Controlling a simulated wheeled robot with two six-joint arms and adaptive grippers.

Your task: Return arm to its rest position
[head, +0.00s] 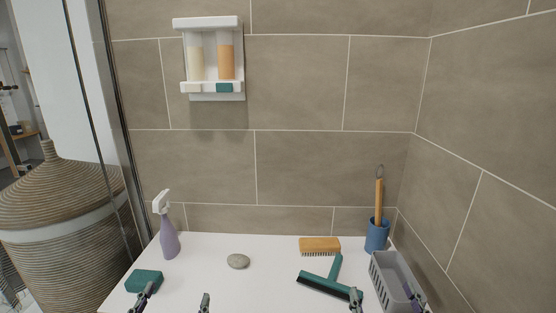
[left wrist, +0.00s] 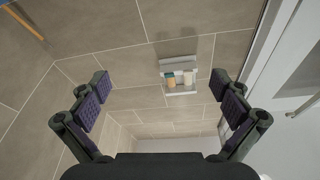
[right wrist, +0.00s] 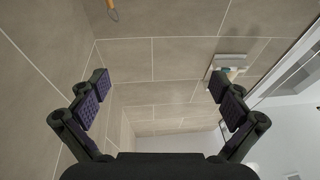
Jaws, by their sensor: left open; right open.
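My left gripper (head: 174,298) shows at the bottom edge of the head view, left of centre, with its two fingers wide apart. In the left wrist view it (left wrist: 160,88) is open with nothing between its purple pads. My right gripper (head: 387,297) is at the bottom right of the head view, one finger in front of the squeegee and the other in front of the grey basket. In the right wrist view it (right wrist: 160,88) is open and empty, facing the tiled wall. Most of both arms is out of the head view.
A white ledge (head: 215,290) holds a green sponge (head: 142,279), purple spray bottle (head: 169,240), grey stone (head: 238,261), wooden brush (head: 319,244), green squeegee (head: 328,286), blue cup (head: 377,238) and grey basket (head: 388,272). A dispenser (head: 212,88) hangs on the wall. A woven basket (head: 62,215) stands left.

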